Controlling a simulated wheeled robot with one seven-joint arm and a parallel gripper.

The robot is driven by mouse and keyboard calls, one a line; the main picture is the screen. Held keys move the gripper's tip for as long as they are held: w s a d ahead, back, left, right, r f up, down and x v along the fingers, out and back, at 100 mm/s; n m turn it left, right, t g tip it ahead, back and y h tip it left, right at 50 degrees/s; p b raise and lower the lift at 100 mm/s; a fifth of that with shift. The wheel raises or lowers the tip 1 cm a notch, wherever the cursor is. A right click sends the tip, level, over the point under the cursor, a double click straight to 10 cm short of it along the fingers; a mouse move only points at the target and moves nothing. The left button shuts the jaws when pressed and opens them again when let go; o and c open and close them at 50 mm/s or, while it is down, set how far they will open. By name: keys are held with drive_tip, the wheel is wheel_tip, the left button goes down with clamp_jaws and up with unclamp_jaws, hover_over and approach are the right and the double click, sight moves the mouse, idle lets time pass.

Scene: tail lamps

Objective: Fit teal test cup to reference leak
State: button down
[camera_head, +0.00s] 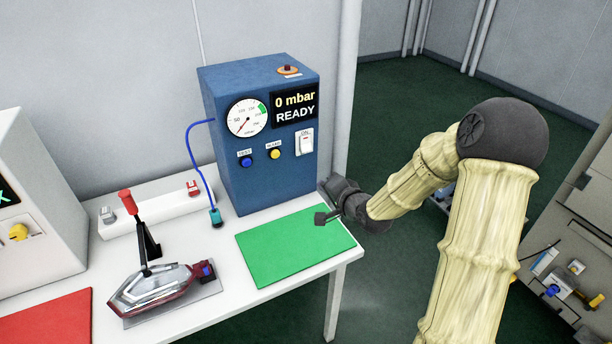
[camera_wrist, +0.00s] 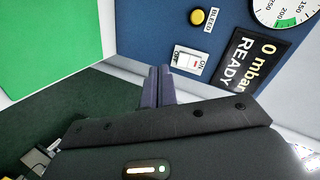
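The teal test cup (camera_head: 215,217) stands on the white table at the front left of the blue tester, with a blue hose running from it to the tester's side. Behind it is a white bar (camera_head: 150,211) with a small grey fitting (camera_head: 107,215) at its left and a small red fitting (camera_head: 193,188) at its right. I cannot tell which is the reference leak.
The blue tester (camera_head: 237,178) reads 0 mbar READY. The green mat (camera_head: 290,245) is bare. A tail lamp (camera_head: 155,288) sits in a fixture with a red-handled lever (camera_head: 126,202). A red mat (camera_head: 48,320) and white machine (camera_head: 35,210) are at left.

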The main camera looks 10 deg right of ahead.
drive_tip(key=s+d+n+g+h, duration=0.1)
drive_tip(key=s+n+g, duration=0.3)
drive_tip(key=s, duration=0.8)
drive_tip(key=s+d+n+g+h, duration=0.2)
drive_tip(key=s+n+g+h, duration=0.2)
drive_tip(key=s, duration=0.9)
drive_tip(key=shift+s+f+n+g, duration=0.2)
drive_tip(key=shift+n+g, duration=0.4)
drive_tip(key=shift+g, duration=0.4)
